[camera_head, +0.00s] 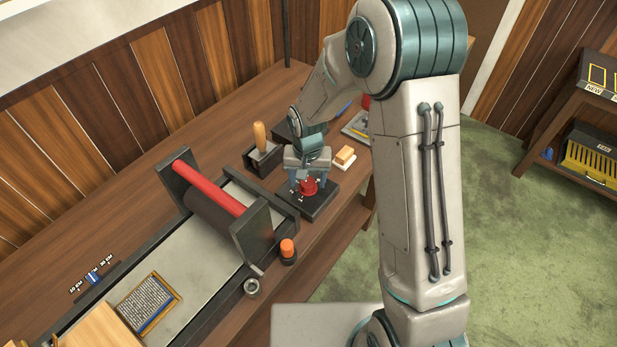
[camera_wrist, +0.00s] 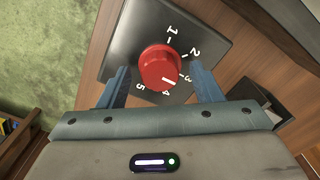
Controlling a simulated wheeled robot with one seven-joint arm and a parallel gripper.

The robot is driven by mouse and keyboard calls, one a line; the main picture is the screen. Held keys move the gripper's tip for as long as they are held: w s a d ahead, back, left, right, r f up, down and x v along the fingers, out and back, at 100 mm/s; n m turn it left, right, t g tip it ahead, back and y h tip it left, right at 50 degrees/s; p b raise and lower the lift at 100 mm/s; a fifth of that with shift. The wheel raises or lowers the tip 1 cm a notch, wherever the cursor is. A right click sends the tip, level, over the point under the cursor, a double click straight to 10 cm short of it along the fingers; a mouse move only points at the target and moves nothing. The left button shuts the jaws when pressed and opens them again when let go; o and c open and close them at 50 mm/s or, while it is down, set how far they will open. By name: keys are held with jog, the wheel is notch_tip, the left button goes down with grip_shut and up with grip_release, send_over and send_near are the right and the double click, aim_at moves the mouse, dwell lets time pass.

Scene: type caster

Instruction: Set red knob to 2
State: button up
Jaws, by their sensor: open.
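The red knob (camera_head: 308,186) sits on a dark square plate (camera_head: 322,204) on the workbench. In the wrist view the knob (camera_wrist: 157,66) is in the middle of the dial plate (camera_wrist: 135,35), which carries white numbers 1 to 5. The knob's white pointer mark faces the 4, on the side towards the 3. My gripper (camera_wrist: 160,72) is open, with one blue finger on each side of the knob and a visible gap to it. In the head view my gripper (camera_head: 307,177) is right over the knob and partly hides it.
A press with a red roller (camera_head: 208,187) stands left of the plate. An orange-capped item (camera_head: 288,250) stands in front.

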jog(key=shift+c, duration=0.3)
jog(key=c, duration=0.9)
jog(key=shift+d, duration=0.15)
jog(key=shift+n+b, duration=0.3)
jog(key=n+b, duration=0.1)
jog(key=n, duration=0.2)
jog(key=shift+n+b, duration=0.35)
jog(key=shift+n, duration=0.05)
jog(key=n, duration=0.5)
jog(key=shift+b, duration=0.4)
jog(key=shift+n, duration=0.3)
